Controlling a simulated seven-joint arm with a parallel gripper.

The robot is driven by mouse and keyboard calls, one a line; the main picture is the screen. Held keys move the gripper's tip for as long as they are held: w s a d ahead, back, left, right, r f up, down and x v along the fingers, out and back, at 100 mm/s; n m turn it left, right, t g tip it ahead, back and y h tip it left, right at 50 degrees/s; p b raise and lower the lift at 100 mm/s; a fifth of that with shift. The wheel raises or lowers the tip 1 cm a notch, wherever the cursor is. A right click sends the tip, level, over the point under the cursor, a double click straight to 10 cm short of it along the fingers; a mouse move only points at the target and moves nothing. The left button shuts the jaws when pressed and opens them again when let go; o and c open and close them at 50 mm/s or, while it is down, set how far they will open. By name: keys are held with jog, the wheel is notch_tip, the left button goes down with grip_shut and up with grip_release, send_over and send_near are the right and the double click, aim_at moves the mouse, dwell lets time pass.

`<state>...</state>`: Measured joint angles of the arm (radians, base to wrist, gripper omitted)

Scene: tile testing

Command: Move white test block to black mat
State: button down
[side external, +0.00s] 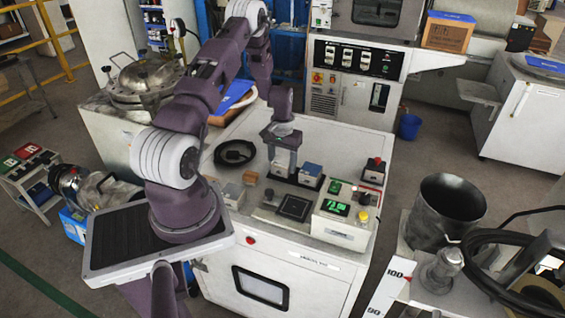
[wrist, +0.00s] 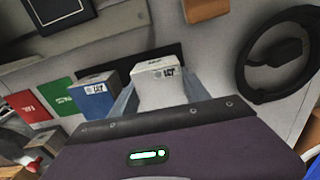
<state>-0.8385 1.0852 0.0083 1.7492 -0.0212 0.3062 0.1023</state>
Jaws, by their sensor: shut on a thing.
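The white test block (wrist: 160,82) is between the fingers of my gripper (side external: 281,166) in the wrist view. My gripper is shut on it, low at the back of the white bench top. In the side view the fingers largely hide the block. I cannot tell whether it still touches its dark base strip (wrist: 178,52). The black mat (side external: 294,207) is a bare dark square on a grey plate, toward the front of the bench. It also shows at the top left of the wrist view (wrist: 58,10), apart from the block.
A blue-topped block (side external: 311,169) stands close right of my gripper. A black cable coil (side external: 235,152) lies to the left. A device with green displays (side external: 342,222) stands right of the mat.

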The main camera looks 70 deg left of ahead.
jog(key=shift+f, duration=0.3)
dwell(0.6)
jog(key=shift+c, duration=0.2)
grip_release()
jog(key=shift+r, duration=3.05)
